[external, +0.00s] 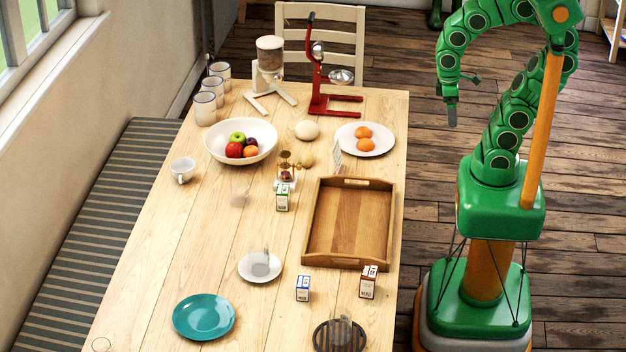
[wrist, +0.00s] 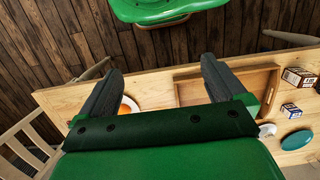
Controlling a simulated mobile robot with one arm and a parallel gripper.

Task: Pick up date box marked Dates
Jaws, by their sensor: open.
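Three small cartons stand on the wooden table, and their lettering is too small to read, so I cannot tell for certain which is marked Dates. One is brown and white (external: 368,282), near the tray's front right corner; it also shows in the wrist view (wrist: 298,77). A blue and white one (external: 303,289) stands to its left and also shows in the wrist view (wrist: 290,110). A green and white one (external: 283,198) stands left of the tray. My gripper (external: 460,98) is open and empty, off the table's right side; its spread fingers show in the wrist view (wrist: 163,65).
A wooden tray (external: 311,225) lies empty on the table's right side.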

